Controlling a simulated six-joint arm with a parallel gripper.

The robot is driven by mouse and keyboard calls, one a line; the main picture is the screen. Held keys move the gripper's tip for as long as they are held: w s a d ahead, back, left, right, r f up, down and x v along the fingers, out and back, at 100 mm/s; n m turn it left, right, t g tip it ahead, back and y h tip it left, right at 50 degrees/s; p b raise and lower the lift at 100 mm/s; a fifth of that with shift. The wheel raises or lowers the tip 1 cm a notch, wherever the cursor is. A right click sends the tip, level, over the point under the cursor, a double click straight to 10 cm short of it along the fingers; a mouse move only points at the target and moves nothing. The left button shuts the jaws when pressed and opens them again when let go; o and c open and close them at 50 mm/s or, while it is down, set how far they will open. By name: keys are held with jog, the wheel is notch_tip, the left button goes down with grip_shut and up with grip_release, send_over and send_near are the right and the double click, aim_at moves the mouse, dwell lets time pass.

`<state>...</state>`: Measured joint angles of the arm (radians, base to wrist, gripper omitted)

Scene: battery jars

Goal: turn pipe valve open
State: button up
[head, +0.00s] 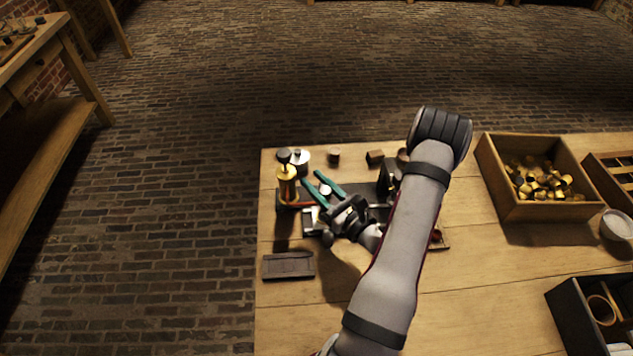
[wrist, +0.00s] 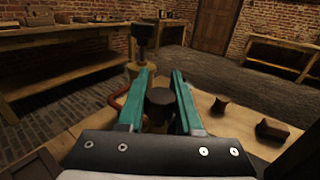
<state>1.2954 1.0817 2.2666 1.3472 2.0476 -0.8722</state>
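My gripper (head: 322,186) has two teal fingers, parted and pointing toward the back left of the bench. Between them is a small round knob with a pale top in the head view (head: 326,190); in the wrist view a dark round knob (wrist: 160,98) shows between the fingers (wrist: 161,72). I cannot tell whether the fingers touch it. A brass cylinder (head: 287,188) with a dark top stands just left of the fingertips; it also shows beyond them in the wrist view (wrist: 142,45). A reddish pipe (wrist: 119,98) curves near its base. Which part is the pipe valve is unclear.
A wooden box of brass pieces (head: 545,183) stands right of my arm. A dark slotted block (head: 288,265) lies at the bench's left edge. Small dark blocks (head: 375,157) sit behind the gripper.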

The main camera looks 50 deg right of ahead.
grip_shut()
jog(key=shift+m+h, duration=0.3)
jog(key=shift+h, duration=0.2)
jog(key=m+g+h, duration=0.1)
jog(key=h, duration=0.1)
jog(key=m+g+h, duration=0.1)
jog(key=m+h, duration=0.1)
jog(key=d+m+g+h, duration=0.1)
jog(key=h, duration=0.1)
jog(key=shift+s+m, duration=0.25)
jog(key=shift+m, duration=0.05)
jog(key=shift+s+d+m+g+h, duration=0.2)
jog(key=shift+m+g+h, duration=0.7)
jog(key=shift+g, duration=0.15)
jog(key=shift+s+d+m+g+h, duration=0.15)
jog(key=shift+m+g+h, duration=0.6)
jog(key=shift+g+h, duration=0.2)
jog(key=shift+s+d+m+g+h, duration=0.2)
jog(key=shift+m+g+h, duration=0.65)
jog(key=shift+g, duration=0.25)
jog(key=shift+d+g, duration=0.1)
jog(key=shift+g, duration=0.2)
jog(key=o, duration=0.8)
grip_release()
jog(key=shift+t, duration=0.5)
